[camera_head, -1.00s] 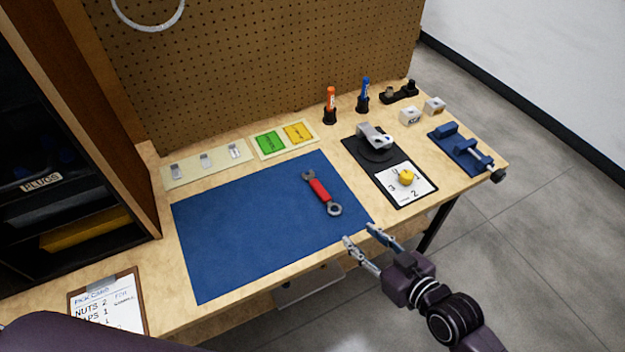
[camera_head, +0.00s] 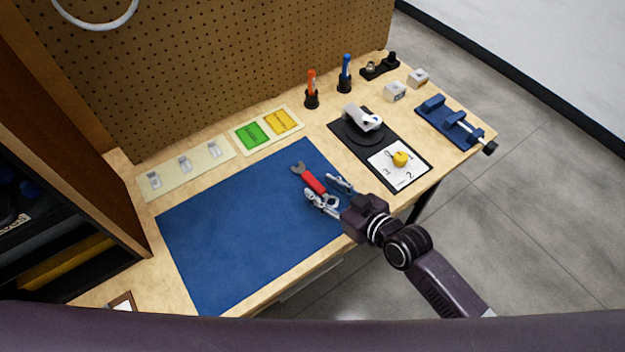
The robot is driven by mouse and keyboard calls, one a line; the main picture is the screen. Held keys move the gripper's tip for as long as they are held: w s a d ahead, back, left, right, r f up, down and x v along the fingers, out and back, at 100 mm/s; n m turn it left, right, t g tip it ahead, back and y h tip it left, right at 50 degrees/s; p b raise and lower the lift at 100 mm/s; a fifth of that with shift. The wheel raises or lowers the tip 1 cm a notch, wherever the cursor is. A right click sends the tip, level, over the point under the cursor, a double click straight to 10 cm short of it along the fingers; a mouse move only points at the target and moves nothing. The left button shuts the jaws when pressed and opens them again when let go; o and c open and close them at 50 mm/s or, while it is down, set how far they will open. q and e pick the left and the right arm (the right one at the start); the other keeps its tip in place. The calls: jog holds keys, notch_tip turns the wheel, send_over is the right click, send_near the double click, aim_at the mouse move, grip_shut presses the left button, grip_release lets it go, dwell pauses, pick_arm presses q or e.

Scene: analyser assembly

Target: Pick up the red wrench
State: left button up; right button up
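The red wrench (camera_head: 314,182) lies on the blue mat (camera_head: 235,225), near the mat's right side. Its open-jaw end points to the upper left, and its ring end is partly hidden by my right gripper. My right gripper (camera_head: 325,188) is open, with one finger on each side of the wrench's lower end. I cannot tell whether the fingers touch it. My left gripper is not in view; a dark part of my own body crosses the bottom of the picture.
Right of the mat is a black plate (camera_head: 345,138) with a grey device and a yellow knob (camera_head: 400,158). A blue vise-like fixture (camera_head: 448,118) stands at the far right. Green and yellow cards (camera_head: 253,134) and marker holders (camera_head: 312,99) stand behind. The mat's left is clear.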

aim_at(315, 185)
jog(key=shift+x, duration=1.05)
jog(key=shift+w+f, duration=0.1)
grip_shut()
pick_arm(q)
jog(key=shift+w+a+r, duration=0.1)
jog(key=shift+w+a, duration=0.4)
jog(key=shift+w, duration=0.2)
